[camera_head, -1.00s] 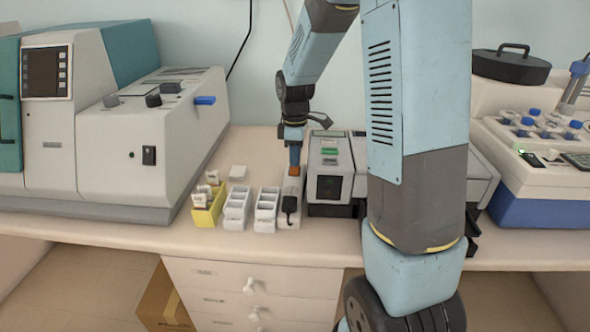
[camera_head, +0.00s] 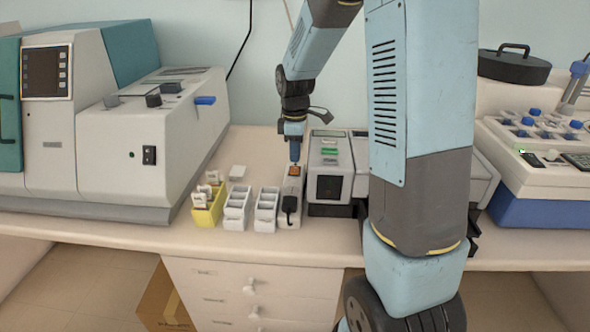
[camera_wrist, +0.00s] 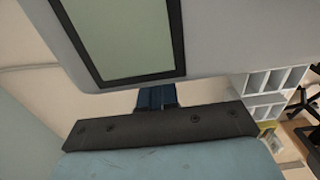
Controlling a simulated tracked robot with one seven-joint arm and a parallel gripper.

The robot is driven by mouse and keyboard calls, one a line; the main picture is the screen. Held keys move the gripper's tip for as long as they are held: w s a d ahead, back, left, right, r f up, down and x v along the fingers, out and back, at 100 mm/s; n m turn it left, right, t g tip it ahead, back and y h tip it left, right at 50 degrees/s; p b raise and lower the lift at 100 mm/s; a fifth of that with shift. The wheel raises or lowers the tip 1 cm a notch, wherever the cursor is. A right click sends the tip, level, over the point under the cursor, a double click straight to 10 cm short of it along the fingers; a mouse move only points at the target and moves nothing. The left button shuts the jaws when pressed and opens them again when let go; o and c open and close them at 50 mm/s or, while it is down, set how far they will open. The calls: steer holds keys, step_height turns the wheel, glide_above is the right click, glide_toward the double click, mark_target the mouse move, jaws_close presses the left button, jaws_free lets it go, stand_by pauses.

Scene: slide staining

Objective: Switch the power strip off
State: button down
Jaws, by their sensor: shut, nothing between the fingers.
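The power strip (camera_head: 291,196) is a pale bar on the bench, between the white racks and a grey-white instrument. A black plug (camera_head: 288,205) sits in its near part, and an orange-red switch (camera_head: 294,170) shows at its far end. My gripper (camera_head: 294,160) points down just above the switch, with its fingers shut and empty. I cannot tell whether the tips touch the switch. In the wrist view the blue fingers (camera_wrist: 157,97) show together, partly hidden by the dark palm edge; the switch is out of sight there.
A grey-white instrument (camera_head: 329,187) stands close on the right of the strip. White racks (camera_head: 265,210) and a yellow slide holder (camera_head: 207,214) stand on the left. A large analyzer (camera_head: 150,140) fills the bench further left.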

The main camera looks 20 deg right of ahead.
mark_target(295, 167)
step_height(295, 167, up, 5)
stand_by(0.7)
stand_by(0.3)
steer(key=s+r+m+t, duration=0.1)
steer(key=s+r+m, duration=0.1)
steer(key=s+r, duration=0.1)
steer(key=s+r+m+t, duration=0.1)
steer(key=s+r+m, duration=0.1)
steer(key=s+r, duration=0.2)
steer(key=s+r+m, duration=0.2)
steer(key=s+r, duration=0.1)
steer(key=s, duration=0.2)
steer(key=shift+s+r+m+t, duration=0.2)
steer(key=shift+m+t, duration=0.1)
steer(key=shift+t, duration=0.1)
steer(key=s+r+m+t, duration=0.2)
steer(key=s+m, duration=0.5)
steer(key=s, duration=0.6)
steer(key=shift+s+r+t, duration=0.3)
steer(key=shift+r+t, duration=0.05)
steer(key=shift+t, duration=0.05)
